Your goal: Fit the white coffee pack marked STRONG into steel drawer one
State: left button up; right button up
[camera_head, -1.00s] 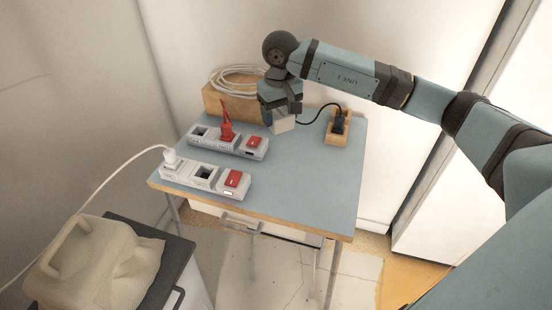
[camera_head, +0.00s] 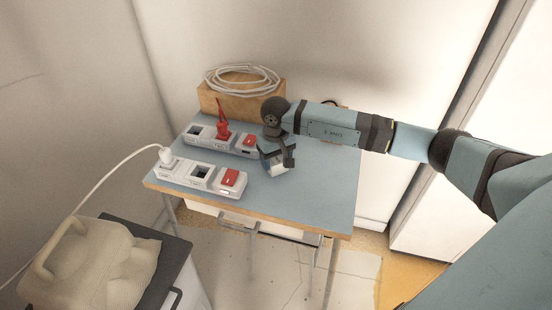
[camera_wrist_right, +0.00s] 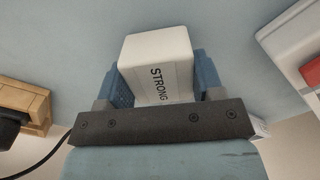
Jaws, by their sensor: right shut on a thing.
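The white coffee pack (camera_wrist_right: 157,60) marked STRONG sits between the two blue fingers of my right gripper (camera_wrist_right: 157,84) in the right wrist view. In the head view my right gripper (camera_head: 275,163) holds the pack (camera_head: 277,170) over the blue tabletop, right of the power strips. Whether the pack touches the table is unclear. I cannot make out a steel drawer marked one in either view. My left gripper is not in view.
Two power strips, front (camera_head: 200,178) and rear (camera_head: 206,134), lie on the blue table (camera_head: 318,190); the rear one carries a red plug (camera_head: 222,128). A cardboard box (camera_head: 215,97) with coiled cable (camera_head: 242,76) stands behind. The table's front right is clear.

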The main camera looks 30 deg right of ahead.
jog(key=shift+r, duration=0.1)
jog(key=o, duration=0.9)
